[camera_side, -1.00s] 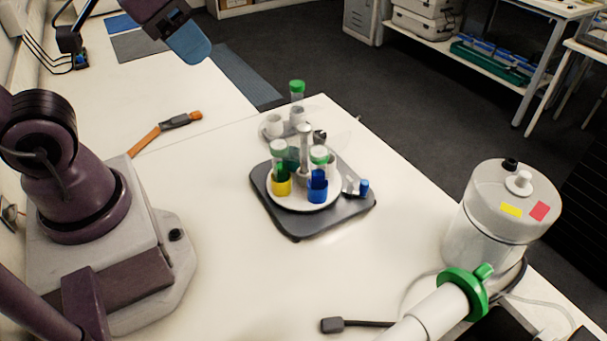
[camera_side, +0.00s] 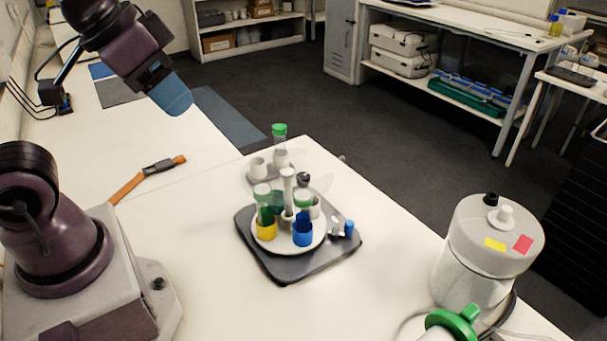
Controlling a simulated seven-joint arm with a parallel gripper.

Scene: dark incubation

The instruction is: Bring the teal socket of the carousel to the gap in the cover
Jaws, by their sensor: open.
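The carousel is a white disc (camera_side: 266,246) on a dark grey base plate (camera_side: 287,268), with a pale post (camera_side: 287,184) at its middle. A yellow socket (camera_side: 266,232) faces the front left and a blue socket (camera_side: 303,235) the front. A dark teal patch (camera_side: 277,199), seemingly the teal socket, shows behind the front tubes, partly hidden. A clear sheet (camera_side: 321,184), seemingly the cover, stands at the back right; I cannot make out its gap. My gripper (camera_side: 172,95), blue-tipped, is open and empty, high up left of and behind the carousel, touching nothing.
Tubes stand in the yellow and blue sockets. Behind is a small stand with a white cup (camera_side: 258,167) and a green-capped tube (camera_side: 279,137). Right are a small blue-capped item (camera_side: 349,228) and a large white canister (camera_side: 484,250). An orange-handled tool (camera_side: 150,176) lies left. The front table is clear.

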